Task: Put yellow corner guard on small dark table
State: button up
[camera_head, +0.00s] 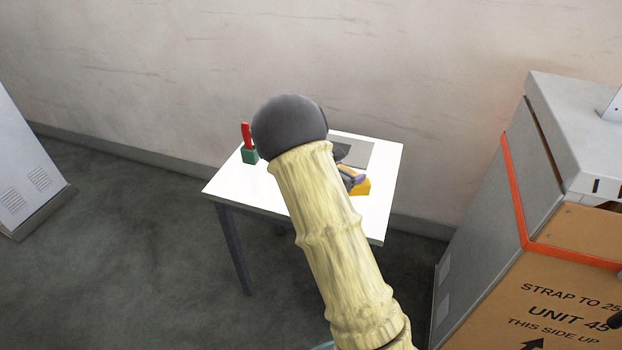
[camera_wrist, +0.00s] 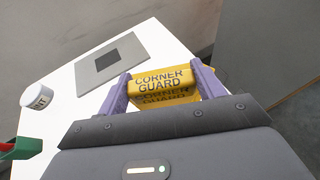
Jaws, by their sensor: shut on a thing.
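The yellow corner guard (camera_wrist: 161,86) has "CORNER GUARD" printed in dark letters. My gripper (camera_wrist: 163,78) is shut on it, with one purple finger at each end of the guard. In the head view part of the guard (camera_head: 362,187) shows beside my arm, over the right part of a small table (camera_head: 231,190) with a white top and dark legs. The white top also shows in the wrist view (camera_wrist: 66,118). I cannot tell whether the guard touches it. My arm hides much of my gripper (camera_head: 353,180) in the head view. No table with a dark top shows.
A grey plate with a dark square (camera_wrist: 112,60) lies on the table. A white labelled jar (camera_wrist: 38,96) and a green block (camera_head: 249,156) with a red-handled item (camera_head: 246,135) stand at its left. A strapped brown carton (camera_head: 570,290) and grey cabinet (camera_head: 480,220) stand at right.

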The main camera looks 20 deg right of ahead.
jog(key=shift+w+d+r+b, duration=0.15)
jog(key=shift+w+d+r, duration=0.1)
jog(key=shift+d, duration=0.35)
jog(key=shift+w+d+r+b, duration=0.15)
jog(key=shift+d+r, duration=0.1)
jog(key=shift+d, duration=0.35)
jog(key=shift+s, duration=0.1)
notch_tip(320, 180, down, 6)
jog(key=shift+f, duration=0.15)
